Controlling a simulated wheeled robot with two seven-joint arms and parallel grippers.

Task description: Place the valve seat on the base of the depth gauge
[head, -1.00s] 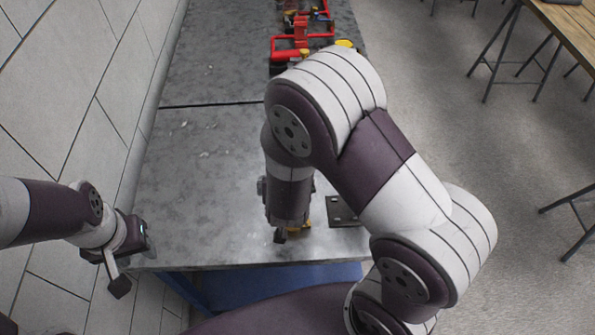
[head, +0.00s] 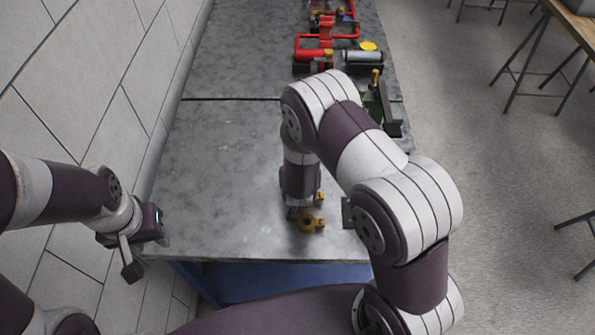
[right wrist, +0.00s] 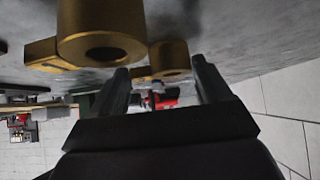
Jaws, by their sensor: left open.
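Two brass valve-seat-like parts lie on the grey metal bench: the nearer one (head: 308,223), with a round hole and a side lug, and a second one (head: 320,197) partly hidden behind my right wrist. In the right wrist view they show as a large near one (right wrist: 100,32) and a smaller one (right wrist: 168,60) beyond and between the fingertips. My right gripper (right wrist: 162,72) is open and empty, low over the bench beside them. My left gripper (head: 143,253) is open and empty off the bench's front left corner. A dark plate (head: 347,212), possibly the gauge base, is mostly hidden by my right arm.
Red pipe frames (head: 328,45), a grey cylinder (head: 362,57) and a green and black device (head: 390,118) stand farther back on the bench. A tiled wall (head: 90,90) borders the left. The bench's left half (head: 220,180) is clear.

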